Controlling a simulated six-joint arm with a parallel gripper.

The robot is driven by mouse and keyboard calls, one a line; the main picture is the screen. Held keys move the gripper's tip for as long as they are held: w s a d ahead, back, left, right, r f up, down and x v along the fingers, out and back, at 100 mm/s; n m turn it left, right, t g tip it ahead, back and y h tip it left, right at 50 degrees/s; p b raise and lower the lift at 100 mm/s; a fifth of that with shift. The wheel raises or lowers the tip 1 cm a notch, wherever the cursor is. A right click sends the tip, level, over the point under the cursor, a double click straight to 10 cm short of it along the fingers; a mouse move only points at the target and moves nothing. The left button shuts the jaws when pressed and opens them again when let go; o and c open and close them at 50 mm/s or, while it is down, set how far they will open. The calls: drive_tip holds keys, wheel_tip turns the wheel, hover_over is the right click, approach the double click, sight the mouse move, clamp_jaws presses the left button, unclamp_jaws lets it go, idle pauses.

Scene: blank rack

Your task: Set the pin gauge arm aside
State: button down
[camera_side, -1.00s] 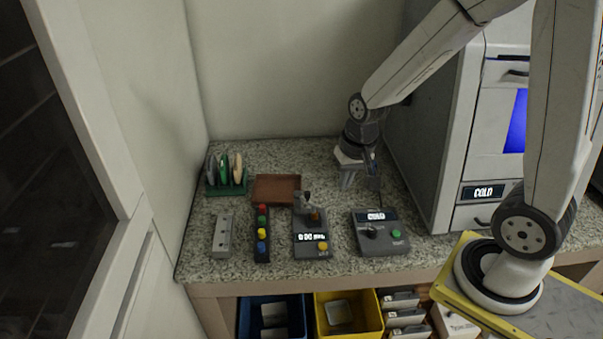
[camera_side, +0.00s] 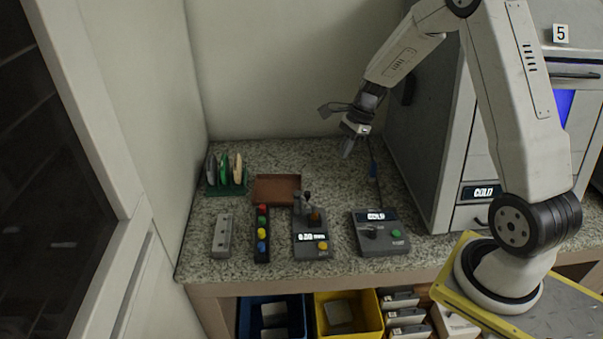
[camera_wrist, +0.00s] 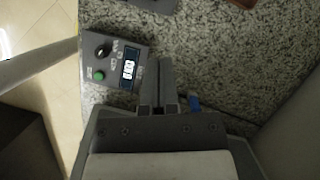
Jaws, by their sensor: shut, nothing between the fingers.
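The grey gauge unit (camera_side: 310,240) stands on the speckled counter with a lit millimetre readout and a yellow button. A dark-knobbed upright part (camera_side: 307,197), which may be the pin gauge arm, is at its back end; its exact form is too small to tell. My gripper (camera_side: 347,156) is above the back right of the counter, behind and to the right of the gauge, touching neither. It is shut and empty. In the wrist view its fingers (camera_wrist: 160,82) lie together, pointing past a control box (camera_wrist: 115,62) with a dial and green button.
The control box (camera_side: 379,232) reads COLD, right of the gauge. A thin dark item with a blue part (camera_side: 373,169) is near my gripper. A button strip (camera_side: 262,233), metal block (camera_side: 222,236), brown tray (camera_side: 277,189) and green rack (camera_side: 228,190) are left. A grey oven-like cabinet stands right.

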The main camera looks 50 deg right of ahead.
drive_tip(key=shift+f, duration=0.1)
idle(0.3)
approach(305, 199)
drive_tip(key=s+d+f, duration=0.2)
drive_tip(key=d+f, duration=0.1)
drive_tip(key=f, duration=0.2)
drive_tip(key=shift+w+a+f, duration=0.1)
drive_tip(key=shift+w+a, duration=0.1)
drive_tip(key=shift+a, duration=0.4)
drive_tip(key=shift+w+a, duration=0.2)
drive_tip(key=shift+a, duration=0.4)
drive_tip(key=shift+w+a+f, duration=0.1)
drive_tip(key=shift+w+a, duration=0.15)
drive_tip(key=shift+a, duration=0.3)
